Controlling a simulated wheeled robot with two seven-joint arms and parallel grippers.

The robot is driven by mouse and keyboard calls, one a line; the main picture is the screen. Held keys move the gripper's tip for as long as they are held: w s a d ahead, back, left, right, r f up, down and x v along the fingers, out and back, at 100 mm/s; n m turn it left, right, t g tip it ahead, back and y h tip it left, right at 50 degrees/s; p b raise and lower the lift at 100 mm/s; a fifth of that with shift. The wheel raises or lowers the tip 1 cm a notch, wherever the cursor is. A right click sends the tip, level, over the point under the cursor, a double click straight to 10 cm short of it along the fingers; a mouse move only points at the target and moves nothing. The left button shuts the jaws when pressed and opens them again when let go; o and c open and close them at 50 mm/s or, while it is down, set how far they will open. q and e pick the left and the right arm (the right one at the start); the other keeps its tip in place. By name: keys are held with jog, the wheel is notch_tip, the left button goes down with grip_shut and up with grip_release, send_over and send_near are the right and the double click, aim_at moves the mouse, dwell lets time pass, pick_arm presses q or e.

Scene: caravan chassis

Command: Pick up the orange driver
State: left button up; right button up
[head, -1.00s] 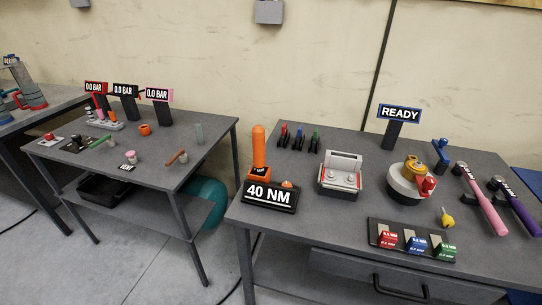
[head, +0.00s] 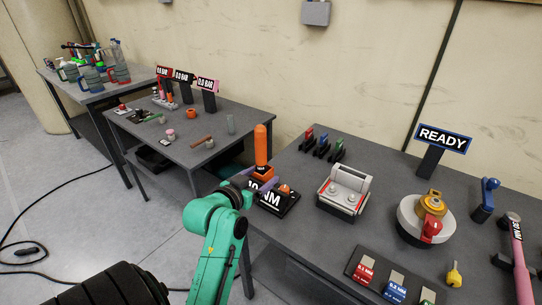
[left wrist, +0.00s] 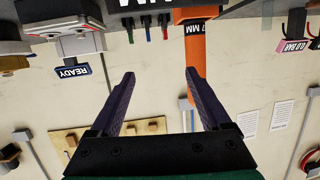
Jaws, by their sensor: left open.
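The orange driver (head: 262,148) stands upright in an orange base at the left end of the right-hand table. Its orange body also shows at the top of the left wrist view (left wrist: 193,48), with a "7 MM" label. My left gripper (head: 252,183) is in front of the driver's base, in front of the table's left edge. Its two dark purple fingers are apart and empty in the left wrist view (left wrist: 159,74). The driver appears beyond the fingertips, nearer the right-hand finger in that view. My right gripper is not in view.
A black torque display (head: 280,203), partly hidden by my gripper, sits beside the driver's base. A silver and red device (head: 343,190) and small red, blue and green tools (head: 323,146) stand to the right. A second table (head: 190,140) lies to the left, past a gap.

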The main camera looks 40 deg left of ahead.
aim_at(264, 130)
pick_arm(q)
jog(key=a+r+n+t+y, duration=0.2)
jog(key=a+r+t+y, duration=0.1)
jog(key=a+r, duration=0.3)
jog(key=p+x, duration=0.1)
jog(key=x, duration=0.1)
jog(key=d+p+x, duration=0.1)
jog(key=x, duration=0.1)
jog(key=shift+w+a+r, duration=0.1)
jog(key=shift+w+r, duration=0.1)
jog(key=shift+w, duration=0.15)
jog(key=x, duration=0.3)
jog(key=f+p+x, duration=0.1)
jog(key=x, duration=0.2)
jog(key=p+x, duration=0.1)
jog(key=x, duration=0.2)
jog(key=shift+a+f, duration=0.2)
jog(key=shift+f, duration=0.2)
jog(key=shift+w+f, duration=0.1)
jog(key=shift+f, duration=0.05)
jog(key=c, duration=0.9)
grip_shut()
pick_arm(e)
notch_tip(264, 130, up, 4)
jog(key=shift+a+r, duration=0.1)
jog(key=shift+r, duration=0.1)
pick_arm(q)
jog(key=shift+r, duration=0.2)
